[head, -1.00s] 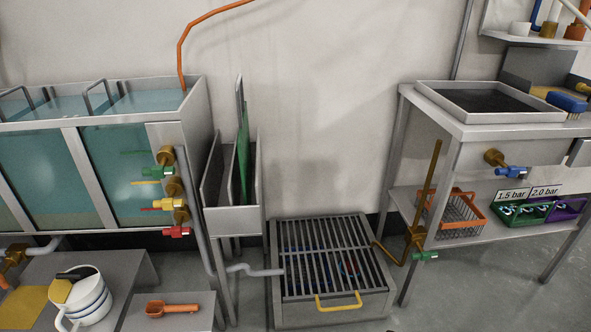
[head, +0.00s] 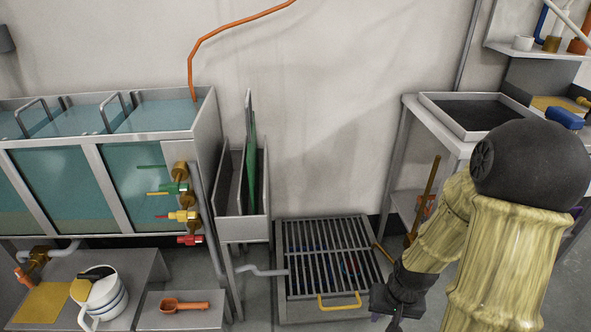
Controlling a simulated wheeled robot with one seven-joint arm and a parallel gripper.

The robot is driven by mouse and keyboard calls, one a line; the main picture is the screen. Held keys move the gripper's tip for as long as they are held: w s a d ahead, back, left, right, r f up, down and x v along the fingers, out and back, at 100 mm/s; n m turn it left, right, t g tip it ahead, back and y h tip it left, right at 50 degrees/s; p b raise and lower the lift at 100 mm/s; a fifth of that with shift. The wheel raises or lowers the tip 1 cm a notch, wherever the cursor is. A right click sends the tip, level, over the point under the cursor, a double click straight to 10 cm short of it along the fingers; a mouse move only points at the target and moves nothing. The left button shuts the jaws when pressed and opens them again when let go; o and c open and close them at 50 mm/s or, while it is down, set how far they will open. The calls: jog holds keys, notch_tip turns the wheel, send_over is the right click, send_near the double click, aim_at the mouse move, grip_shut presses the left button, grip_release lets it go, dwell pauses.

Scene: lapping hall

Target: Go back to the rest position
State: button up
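My gripper (head: 390,322) shows at the bottom edge of the head view, at the end of my arm, right of the drain grate's yellow handle. It is dark and partly cut off by the frame edge, so I cannot see whether its fingers are apart. No held object shows in it. My arm covers much of the right side of the view.
A slatted floor grate (head: 326,262) lies ahead. On the left are a glass tank (head: 50,190) with valves, and low steps with a striped mug (head: 101,298) and an orange scoop (head: 184,305). A bench with a black-filled tray (head: 437,103) stands right, partly behind my arm.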

jog(key=s+a+r+n+t+p, duration=0.1)
jog(key=a+r+n+t+p, duration=0.35)
jog(key=r, duration=1.05)
notch_tip(320, 180, up, 38)
jog(key=a+m+g+p, duration=0.1)
jog(key=m+g+p, duration=0.1)
jog(key=p, duration=3.4)
jog(key=shift+s+g+h+p, duration=0.2)
jog(key=shift+g+h+p, duration=0.15)
jog(key=shift+g, duration=0.1)
jog(key=shift+a+f, duration=0.1)
jog(key=shift+f, duration=0.05)
